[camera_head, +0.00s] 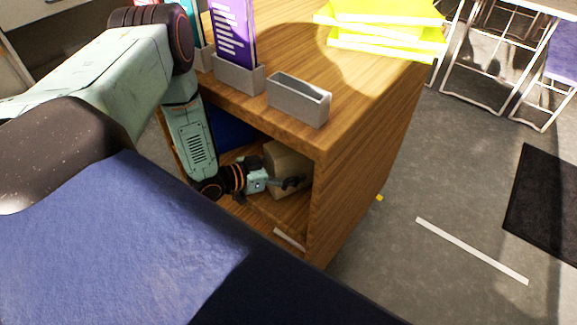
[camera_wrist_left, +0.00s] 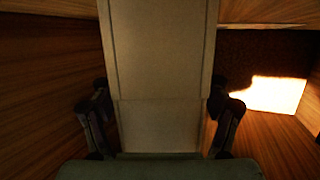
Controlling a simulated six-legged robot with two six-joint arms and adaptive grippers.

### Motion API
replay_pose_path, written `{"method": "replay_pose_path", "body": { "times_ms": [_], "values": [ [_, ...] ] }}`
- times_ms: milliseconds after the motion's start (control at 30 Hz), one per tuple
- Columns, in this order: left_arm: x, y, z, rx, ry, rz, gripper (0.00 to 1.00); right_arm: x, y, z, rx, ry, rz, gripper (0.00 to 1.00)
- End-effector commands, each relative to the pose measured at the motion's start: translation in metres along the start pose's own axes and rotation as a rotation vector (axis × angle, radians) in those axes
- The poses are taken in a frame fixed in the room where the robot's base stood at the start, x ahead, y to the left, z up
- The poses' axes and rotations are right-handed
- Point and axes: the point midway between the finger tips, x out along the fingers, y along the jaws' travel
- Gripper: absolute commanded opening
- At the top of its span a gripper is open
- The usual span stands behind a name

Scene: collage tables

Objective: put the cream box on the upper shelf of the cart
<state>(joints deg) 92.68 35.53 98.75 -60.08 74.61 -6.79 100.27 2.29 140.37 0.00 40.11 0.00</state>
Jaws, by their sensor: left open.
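The cream box (camera_head: 289,160) stands inside the open compartment of a wooden cart (camera_head: 360,140), near its right wall. My left gripper (camera_head: 290,183) reaches into the compartment at the front of the box. In the left wrist view the box (camera_wrist_left: 160,70) fills the middle, between the two dark fingers of the left gripper (camera_wrist_left: 160,118). The fingers are open, one on each side of the box; whether they touch it I cannot tell. The far part of the box is hidden. My right gripper is not in view.
The cart top carries an empty grey holder (camera_head: 299,99), a holder with purple leaflets (camera_head: 235,35) and a stack of yellow paper (camera_head: 385,28). A blue thing (camera_head: 230,128) shows deeper in the compartment. Grey floor (camera_head: 450,190) lies clear to the right, with folding furniture beyond.

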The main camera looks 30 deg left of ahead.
Motion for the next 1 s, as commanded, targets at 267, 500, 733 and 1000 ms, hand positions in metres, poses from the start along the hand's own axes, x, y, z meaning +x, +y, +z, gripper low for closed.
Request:
{"method": "replay_pose_path", "body": {
  "times_ms": [267,500,733,1000],
  "values": [
    [-0.001,0.000,-0.004,0.000,0.000,0.000,0.77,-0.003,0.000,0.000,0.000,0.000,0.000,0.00],
    [-0.042,-0.001,-0.006,-0.004,-0.002,-0.005,0.77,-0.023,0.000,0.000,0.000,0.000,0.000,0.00],
    [-0.088,-0.001,-0.006,-0.003,-0.001,-0.005,0.77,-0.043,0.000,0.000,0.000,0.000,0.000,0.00],
    [-0.118,0.000,-0.004,0.000,0.000,-0.001,0.77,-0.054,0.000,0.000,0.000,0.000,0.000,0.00]
  ]
}}
